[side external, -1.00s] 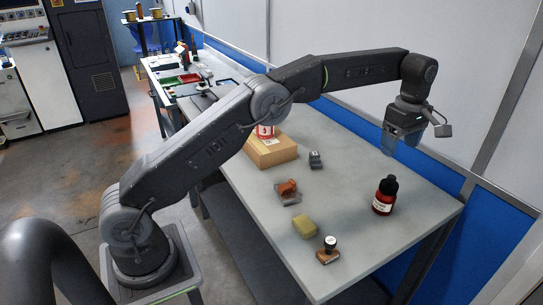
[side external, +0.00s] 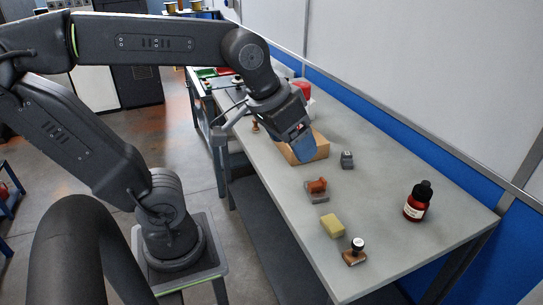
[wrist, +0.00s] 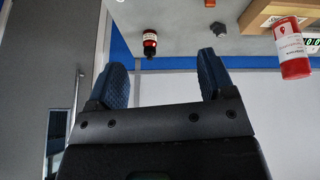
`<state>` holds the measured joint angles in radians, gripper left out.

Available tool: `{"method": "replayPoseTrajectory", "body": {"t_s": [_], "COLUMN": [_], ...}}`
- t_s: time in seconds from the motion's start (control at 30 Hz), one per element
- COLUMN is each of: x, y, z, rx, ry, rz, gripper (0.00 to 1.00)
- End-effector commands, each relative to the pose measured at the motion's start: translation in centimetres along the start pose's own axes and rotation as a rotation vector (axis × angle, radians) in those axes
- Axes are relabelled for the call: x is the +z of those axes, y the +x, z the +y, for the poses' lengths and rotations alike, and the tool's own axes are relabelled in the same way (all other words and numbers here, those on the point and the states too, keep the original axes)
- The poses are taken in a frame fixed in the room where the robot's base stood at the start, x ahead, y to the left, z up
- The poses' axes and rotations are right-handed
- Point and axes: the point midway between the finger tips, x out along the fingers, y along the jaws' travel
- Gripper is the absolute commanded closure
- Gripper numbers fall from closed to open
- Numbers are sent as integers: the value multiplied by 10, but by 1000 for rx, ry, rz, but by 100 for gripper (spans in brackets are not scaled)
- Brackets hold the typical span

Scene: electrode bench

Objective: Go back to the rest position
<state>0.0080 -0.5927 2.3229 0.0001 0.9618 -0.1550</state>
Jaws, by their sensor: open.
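On the bench are a dark red bottle (side external: 417,204), a wooden-handled stamp (side external: 355,252), a yellow sponge-like block (side external: 332,225), an orange-brown piece (side external: 317,187), a small grey block (side external: 347,160), a wooden block (side external: 318,149) and a red container (wrist: 293,50).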

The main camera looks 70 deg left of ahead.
Motion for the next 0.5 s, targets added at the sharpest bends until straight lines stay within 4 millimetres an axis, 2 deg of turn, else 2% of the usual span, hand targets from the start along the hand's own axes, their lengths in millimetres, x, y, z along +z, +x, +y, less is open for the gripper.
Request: {"method": "replayPoseTrajectory", "body": {"t_s": [0.03,0.1,0.2,0.5], "x": [16,30,42,45], "y": [2,6,11,12], "z": [-3,-6,-8,-9], "rx": [1,1,0,0], "ry": [42,93,136,150], "rz": [16,31,43,43], "gripper": [24,24,24,24]}}
